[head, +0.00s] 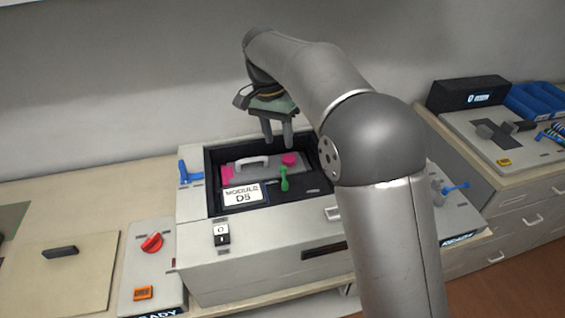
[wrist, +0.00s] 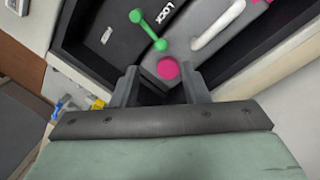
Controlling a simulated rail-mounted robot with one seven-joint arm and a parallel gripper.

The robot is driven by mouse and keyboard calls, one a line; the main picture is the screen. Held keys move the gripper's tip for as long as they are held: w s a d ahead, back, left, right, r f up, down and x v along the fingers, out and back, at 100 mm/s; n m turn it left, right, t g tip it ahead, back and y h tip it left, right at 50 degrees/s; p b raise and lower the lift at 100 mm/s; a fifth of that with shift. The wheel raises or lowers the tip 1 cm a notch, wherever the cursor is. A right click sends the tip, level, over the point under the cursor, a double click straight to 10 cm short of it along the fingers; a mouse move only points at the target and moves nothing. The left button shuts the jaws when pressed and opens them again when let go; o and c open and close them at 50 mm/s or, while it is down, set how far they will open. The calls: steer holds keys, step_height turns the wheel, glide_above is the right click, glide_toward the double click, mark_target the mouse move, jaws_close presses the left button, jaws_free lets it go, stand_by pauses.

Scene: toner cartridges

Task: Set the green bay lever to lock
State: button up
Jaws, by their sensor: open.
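The green bay lever (head: 284,178) stands in the dark open bay (head: 212,165) of the light grey machine. In the wrist view the green lever (wrist: 149,30) has a round knob at each end, and the word LOCK is printed beside it. A magenta knob (head: 289,158) sits next to the lever; it also shows in the wrist view (wrist: 168,68). A white handle (head: 251,162) is on the grey module to the left. My gripper (head: 278,140) is open and empty above the back of the bay. Its fingertips (wrist: 158,78) are apart from the lever.
A blue lever (head: 188,172) stands left of the bay, and another blue lever (head: 455,187) is at the right. A red knob (head: 152,243) and a rocker switch (head: 221,234) are at the front left. The bay walls surround the lever.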

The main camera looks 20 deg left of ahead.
mark_target(283, 162)
steer(key=f, duration=0.2)
steer(key=d+f, duration=0.1)
steer(key=f, duration=0.5)
steer(key=shift+s+d+f, duration=0.15)
steer(key=shift+d, duration=0.05)
